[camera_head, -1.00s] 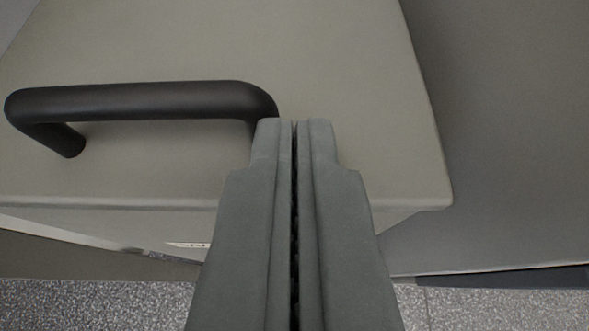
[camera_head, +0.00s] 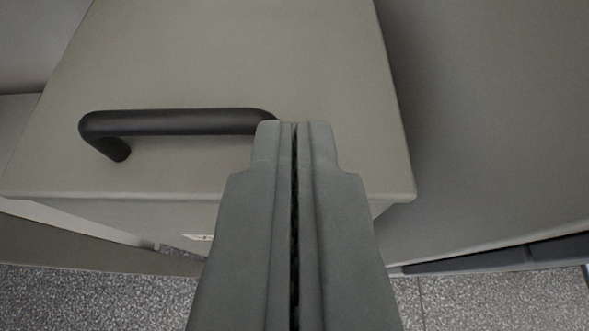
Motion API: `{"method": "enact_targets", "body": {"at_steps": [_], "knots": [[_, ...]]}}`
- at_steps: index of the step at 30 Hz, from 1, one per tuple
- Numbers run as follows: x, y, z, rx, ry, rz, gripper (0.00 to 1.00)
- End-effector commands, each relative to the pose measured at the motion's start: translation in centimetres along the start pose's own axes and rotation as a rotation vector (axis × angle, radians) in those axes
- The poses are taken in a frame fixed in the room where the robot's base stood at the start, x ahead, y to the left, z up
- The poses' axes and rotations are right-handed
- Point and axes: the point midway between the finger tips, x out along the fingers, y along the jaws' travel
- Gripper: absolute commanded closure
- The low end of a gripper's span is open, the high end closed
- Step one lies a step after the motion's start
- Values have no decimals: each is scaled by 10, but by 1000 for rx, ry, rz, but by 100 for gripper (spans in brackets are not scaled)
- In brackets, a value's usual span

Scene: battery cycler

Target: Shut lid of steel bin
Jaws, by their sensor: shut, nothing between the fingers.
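The lid (camera_head: 250,70) of the steel bin is a grey-beige panel filling the upper middle of the view. A black bar handle (camera_head: 180,122) is fixed on it, left of centre. My gripper (camera_head: 295,125) is shut and empty, its fingertips in front of the handle's right end and hiding that end. I cannot tell whether the fingertips touch the handle or lid. Below the lid's near edge, part of the bin's front (camera_head: 130,215) shows, with a small pale label (camera_head: 198,237). The lid's hinge side is out of view.
A large grey surface (camera_head: 490,120) lies to the right of the lid. Speckled grey floor (camera_head: 90,295) shows along the bottom. A dark strip (camera_head: 510,257) runs along the lower right edge. Another grey surface (camera_head: 35,45) is at the upper left.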

Motion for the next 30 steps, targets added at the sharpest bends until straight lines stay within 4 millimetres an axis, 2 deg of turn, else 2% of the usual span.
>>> {"method": "enact_targets", "body": {"at_steps": [12, 18, 25, 30], "knots": [[-44, 0, 45, 0, 0, 0, 100], [-56, 0, 58, 0, -1, 0, 100], [-62, 0, 58, 0, 5, 0, 100], [-84, 0, 33, 0, 37, 0, 100]]}}
